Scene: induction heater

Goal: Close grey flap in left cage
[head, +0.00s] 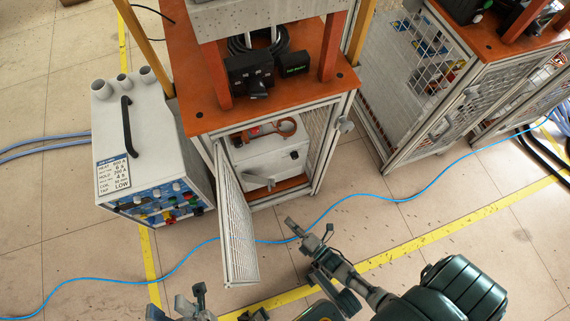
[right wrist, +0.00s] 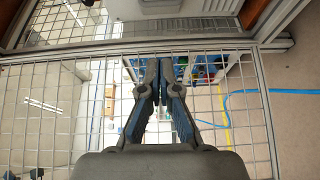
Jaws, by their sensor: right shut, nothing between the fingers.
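The left cage (head: 347,92) has an orange top, and its mesh door (head: 237,225) is swung open toward me. Inside is a pale box (head: 268,157) with a small grey flap (head: 258,182) that appears to stick out from its front. My right gripper (head: 291,224) is shut and empty, in front of the cage and to the right of the open door. In the right wrist view its fingers (right wrist: 162,65) are together, with wire mesh behind them. My left gripper (head: 180,305) is low at the bottom edge, partly cut off; its finger opening is unclear.
A white machine (head: 150,150) with a black handle stands left of the cage. Another mesh cage (head: 440,115) stands at the right. A blue cable (head: 375,197) crosses the floor in front. An orange-handled tool (head: 285,127) lies on the pale box.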

